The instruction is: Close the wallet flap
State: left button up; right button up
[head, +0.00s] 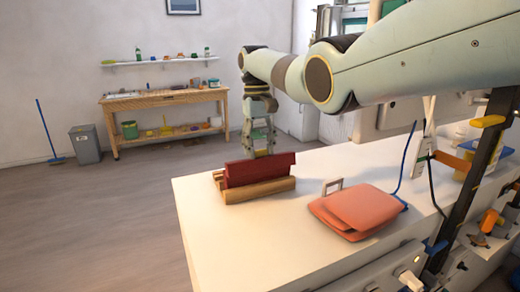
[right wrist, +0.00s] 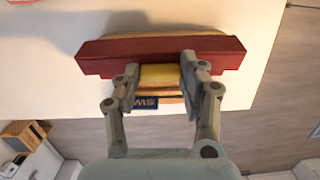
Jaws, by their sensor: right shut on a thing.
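The wallet's dark red flap (head: 259,170) stands upright, as a long panel, in a wood-coloured base (head: 262,190) near the far left corner of the white counter. In the right wrist view the flap (right wrist: 105,56) runs crosswise. My right gripper (head: 262,140) comes down from above, just behind the flap in the head view. In the right wrist view its fingers (right wrist: 160,72) close on both sides of a yellow block (right wrist: 160,75), with their tips at the flap. Whether they also grip the flap is unclear. A blue label with letters (right wrist: 146,102) shows beneath. My left gripper is out of view.
An orange folded pouch (head: 355,210) with a pale handle lies right of the wallet on the counter (head: 225,235). Cables and a tool rack (head: 485,150) crowd the right side. The counter's front left is clear. A wooden bench (head: 160,99) stands far behind.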

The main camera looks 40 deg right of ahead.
jog(key=o, duration=1.2)
jog(key=shift+r, duration=0.1)
jog(key=r, duration=0.4)
jog(key=w+r, duration=0.1)
jog(key=r, duration=0.6)
jog(key=shift+w+d+r, duration=0.15)
jog(key=shift+w+r, duration=0.1)
jog(key=shift+r, duration=0.15)
